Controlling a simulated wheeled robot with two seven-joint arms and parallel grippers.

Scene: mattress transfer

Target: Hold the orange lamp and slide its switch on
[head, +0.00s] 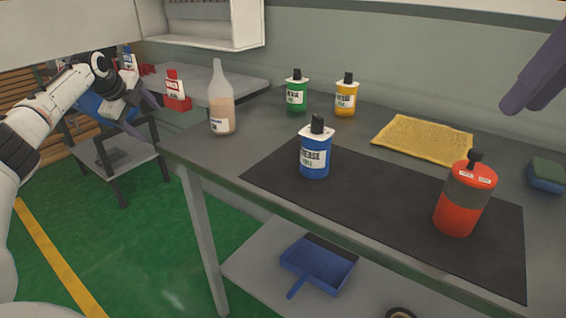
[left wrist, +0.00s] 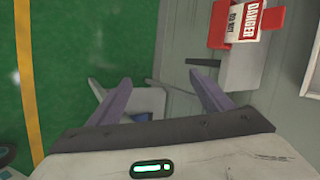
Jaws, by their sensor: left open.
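The orange lamp (head: 458,216) stands upright on the dark mat at the right of the bench in the head view. It is an orange-red cylinder with a dark grey band, two small white labels and a black knob-like piece on top. My left gripper (head: 141,110) is open and empty, well left of the bench and far from the lamp. Its spread purple fingers show in the left wrist view (left wrist: 146,80). My right gripper (head: 532,100) shows only as purple fingers at the upper right, above and apart from the lamp. Its opening is unclear.
The mat (head: 390,210) between blue container and lamp is clear.

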